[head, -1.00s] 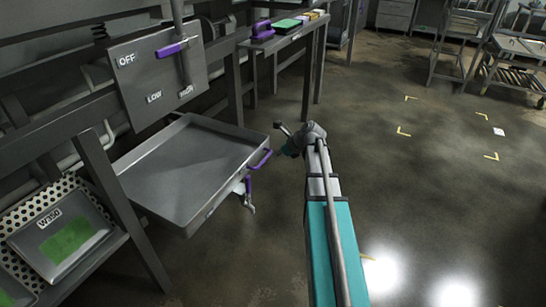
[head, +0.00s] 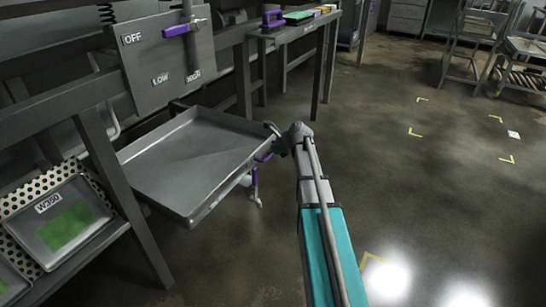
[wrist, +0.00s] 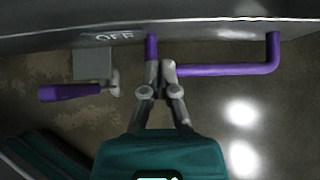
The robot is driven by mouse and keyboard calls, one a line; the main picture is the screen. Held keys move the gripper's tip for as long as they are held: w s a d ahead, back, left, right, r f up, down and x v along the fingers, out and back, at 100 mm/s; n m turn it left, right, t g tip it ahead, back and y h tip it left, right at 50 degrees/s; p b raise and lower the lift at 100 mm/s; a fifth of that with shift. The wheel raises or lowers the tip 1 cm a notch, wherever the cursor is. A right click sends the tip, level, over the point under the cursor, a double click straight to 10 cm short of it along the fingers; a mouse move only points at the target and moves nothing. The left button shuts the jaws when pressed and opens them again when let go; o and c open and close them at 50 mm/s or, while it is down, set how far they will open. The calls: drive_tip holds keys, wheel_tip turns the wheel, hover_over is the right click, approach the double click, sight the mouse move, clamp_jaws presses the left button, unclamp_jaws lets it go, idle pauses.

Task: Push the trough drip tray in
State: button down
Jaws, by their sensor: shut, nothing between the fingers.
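The trough drip tray (head: 190,150), a shallow grey metal pan, sticks out from under the bench frame. In the wrist view its front wall (wrist: 215,25) runs across the top. Its purple bar handle (wrist: 225,70) is on that front wall; in the head view it is mostly hidden behind my gripper (head: 272,132), which is at the tray's front right corner. In the wrist view my gripper (wrist: 160,72) is shut and empty, its tips at the handle's left end. They look very close to or touching the handle; I cannot tell which.
A valve with a purple lever (wrist: 70,92) hangs below the tray front, beside an OFF label. A panel (head: 165,60) marked OFF, LOW and HIGH, with a purple lever (head: 180,30), stands behind the tray. A labelled green-patched tray (head: 62,222) is at lower left.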

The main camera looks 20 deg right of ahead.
drive_tip(key=shift+w+a, duration=0.8)
drive_tip(key=shift+w, duration=0.3)
